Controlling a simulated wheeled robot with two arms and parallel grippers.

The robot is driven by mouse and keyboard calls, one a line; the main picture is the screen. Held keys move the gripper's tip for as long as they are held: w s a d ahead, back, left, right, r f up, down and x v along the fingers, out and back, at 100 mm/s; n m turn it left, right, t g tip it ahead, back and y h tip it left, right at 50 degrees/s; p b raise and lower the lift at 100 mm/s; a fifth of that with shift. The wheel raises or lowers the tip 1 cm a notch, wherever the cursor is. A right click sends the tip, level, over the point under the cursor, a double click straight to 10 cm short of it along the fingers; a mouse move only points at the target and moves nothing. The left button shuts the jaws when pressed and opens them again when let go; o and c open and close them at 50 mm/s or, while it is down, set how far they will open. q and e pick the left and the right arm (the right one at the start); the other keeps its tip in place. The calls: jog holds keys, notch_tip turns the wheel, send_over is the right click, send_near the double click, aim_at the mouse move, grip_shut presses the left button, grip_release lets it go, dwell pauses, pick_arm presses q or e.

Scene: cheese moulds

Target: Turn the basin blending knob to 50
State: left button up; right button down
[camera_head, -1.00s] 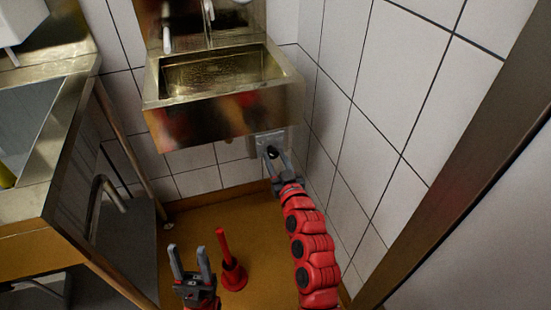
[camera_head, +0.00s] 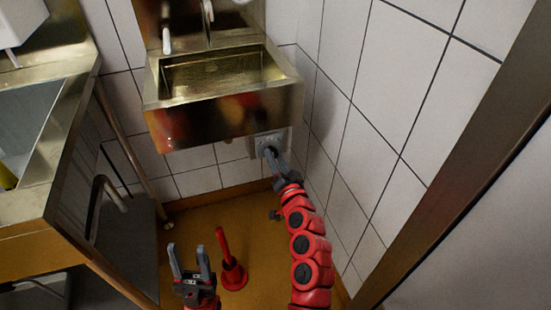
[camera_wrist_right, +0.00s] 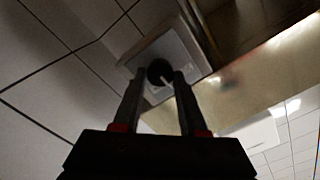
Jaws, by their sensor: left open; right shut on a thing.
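The basin blending knob (camera_wrist_right: 159,72) is a round black knob with a pale pointer mark, on a grey wall plate (camera_wrist_right: 180,48) in the right wrist view. In the head view the plate (camera_head: 262,139) sits on the wall just under the metal basin (camera_head: 222,113), and the knob is mostly hidden by my fingers. My right gripper (camera_head: 271,152) reaches up to it and is shut on the knob, with a finger on each side in the right wrist view (camera_wrist_right: 159,80). Any scale numbers are too small to read. My left gripper (camera_head: 188,258) is open and empty, low over the floor.
A red plunger-like object (camera_head: 232,270) stands on the brown floor right of my left gripper. A metal counter (camera_head: 60,190) with a sink is at the left. Tiled walls (camera_head: 345,130) close in behind and right of my right arm.

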jog(key=m, duration=0.4)
jog(key=shift+d+m, duration=0.15)
jog(key=shift+m, duration=0.15)
jog(key=m, duration=0.4)
jog(key=shift+f+m+p, duration=0.1)
jog(key=shift+m+p, duration=0.3)
jog(key=shift+c, duration=2.3)
grip_release()
jog(key=p+v, duration=0.1)
jog(key=v, duration=1.6)
jog(key=shift+s, duration=0.2)
